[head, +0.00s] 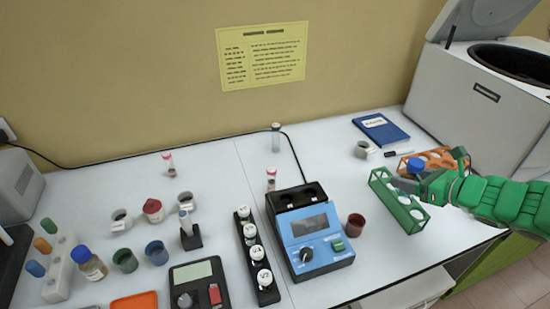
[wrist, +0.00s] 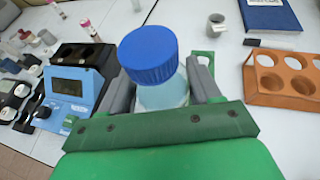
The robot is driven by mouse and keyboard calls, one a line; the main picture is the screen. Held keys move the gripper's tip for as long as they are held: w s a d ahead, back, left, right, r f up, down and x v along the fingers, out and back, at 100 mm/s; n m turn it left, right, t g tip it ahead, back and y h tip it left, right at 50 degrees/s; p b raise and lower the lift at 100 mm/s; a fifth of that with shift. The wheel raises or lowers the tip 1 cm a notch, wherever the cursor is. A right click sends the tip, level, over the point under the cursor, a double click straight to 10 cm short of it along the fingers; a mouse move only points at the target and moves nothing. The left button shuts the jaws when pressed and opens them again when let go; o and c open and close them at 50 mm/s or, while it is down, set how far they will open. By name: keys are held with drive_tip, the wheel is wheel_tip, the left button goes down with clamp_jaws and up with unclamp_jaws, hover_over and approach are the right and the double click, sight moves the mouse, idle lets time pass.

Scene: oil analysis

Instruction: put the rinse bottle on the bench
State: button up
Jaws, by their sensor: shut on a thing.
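The rinse bottle, clear with a ribbed blue cap, is between my gripper's fingers in the wrist view (wrist: 150,60). In the head view its blue cap (head: 415,165) shows at the gripper's end. My gripper (head: 411,183) is shut on the bottle, with a grey finger on each side of it in the wrist view (wrist: 160,90). The bottle looks roughly upright. Its lower part is hidden by the gripper's green body, so I cannot tell how high its base is. The white bench (head: 385,248) lies below, and a green rack (head: 398,205) is close by.
An orange rack (wrist: 282,98) stands beside the gripper. A large grey machine with a raised lid (head: 475,100) is at the right. A blue notebook (head: 381,129), a blue instrument (head: 315,235) and a dark red cup (head: 355,224) are on the bench. Bare bench shows front of the green rack.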

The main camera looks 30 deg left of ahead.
drive_tip(key=w+a+n+g+y, duration=0.1)
drive_tip(key=w+a+n+g, duration=0.15)
drive_tip(key=a, duration=2.05)
drive_tip(key=s+a+n+g, duration=0.1)
drive_tip(key=s+a, duration=0.2)
drive_tip(key=a, duration=0.7)
drive_tip(key=s+a+n+g, duration=0.15)
drive_tip(key=s+a, duration=0.25)
drive_tip(key=a, duration=0.7)
drive_tip(key=shift+y, duration=0.3)
drive_tip(key=shift+w+a+f, duration=1.55)
drive_tip(key=shift+w+f, duration=0.1)
drive_tip(key=shift+w, duration=0.1)
drive_tip(key=shift+w+a+f, duration=1.55)
drive_tip(key=shift+w+f, duration=0.05)
drive_tip(key=shift+w, duration=0.2)
drive_tip(key=shift+w+a+f, duration=1.55)
drive_tip(key=shift+w+f, duration=0.1)
drive_tip(key=shift+w, duration=0.1)
drive_tip(key=shift+f, duration=1.5)
drive_tip(key=o, duration=1.2)
drive_tip(key=shift+f, duration=0.1)
drive_tip(key=shift+c, duration=0.2)
